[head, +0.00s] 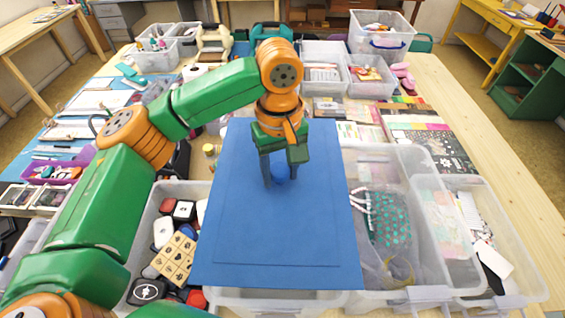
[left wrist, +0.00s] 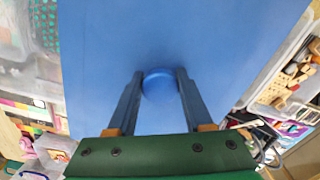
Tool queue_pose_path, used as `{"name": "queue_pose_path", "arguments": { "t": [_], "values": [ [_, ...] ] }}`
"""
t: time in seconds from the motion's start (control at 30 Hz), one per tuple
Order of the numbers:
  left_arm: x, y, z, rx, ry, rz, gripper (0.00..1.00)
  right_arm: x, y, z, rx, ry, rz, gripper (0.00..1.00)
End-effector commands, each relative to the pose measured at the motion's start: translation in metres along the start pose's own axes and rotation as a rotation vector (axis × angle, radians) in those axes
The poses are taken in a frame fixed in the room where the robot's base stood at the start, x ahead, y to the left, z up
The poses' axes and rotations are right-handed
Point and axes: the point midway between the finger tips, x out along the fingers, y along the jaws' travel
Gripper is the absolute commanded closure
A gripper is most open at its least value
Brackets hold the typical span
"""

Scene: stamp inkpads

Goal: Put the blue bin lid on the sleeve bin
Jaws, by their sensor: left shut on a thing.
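The blue bin lid (head: 235,240) is a large flat rectangle with a round blue knob (head: 279,172) in its middle. My left gripper (head: 281,180) is shut on the knob from above. In the left wrist view the knob (left wrist: 159,82) is between the two fingers (left wrist: 159,95), and the lid (left wrist: 160,35) fills the middle. The lid lies over the middle of the bins, its near edge angled slightly. The clear bin with teal dotted cloth (head: 388,222), which looks like the sleeve bin (head: 395,296), shows right of the lid; its left part is hidden. My right gripper is out of view.
A clear bin of stamps and inkpads (head: 166,190) is left of the lid, partly covered by it. Another clear bin (head: 520,225) with packets and tags stands at the right. Notebooks and clear tubs (head: 370,88) crowd the back. Bare wood (head: 470,120) runs along the table's right side.

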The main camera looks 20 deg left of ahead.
Motion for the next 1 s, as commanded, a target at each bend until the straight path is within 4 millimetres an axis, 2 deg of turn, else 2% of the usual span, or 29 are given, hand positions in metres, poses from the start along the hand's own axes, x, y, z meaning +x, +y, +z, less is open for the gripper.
{"name": "queue_pose_path", "arguments": {
  "t": [0.5, 0.7, 1.0],
  "values": [
    [0.066, 0.000, 0.001, 0.001, -0.002, 0.000, 1.00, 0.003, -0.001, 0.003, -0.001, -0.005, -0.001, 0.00],
    [0.073, 0.000, 0.000, 0.001, 0.000, 0.000, 1.00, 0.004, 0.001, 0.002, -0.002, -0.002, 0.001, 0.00],
    [0.073, 0.000, 0.000, 0.001, 0.000, 0.000, 1.00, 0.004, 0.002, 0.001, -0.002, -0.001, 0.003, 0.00]
  ]
}}
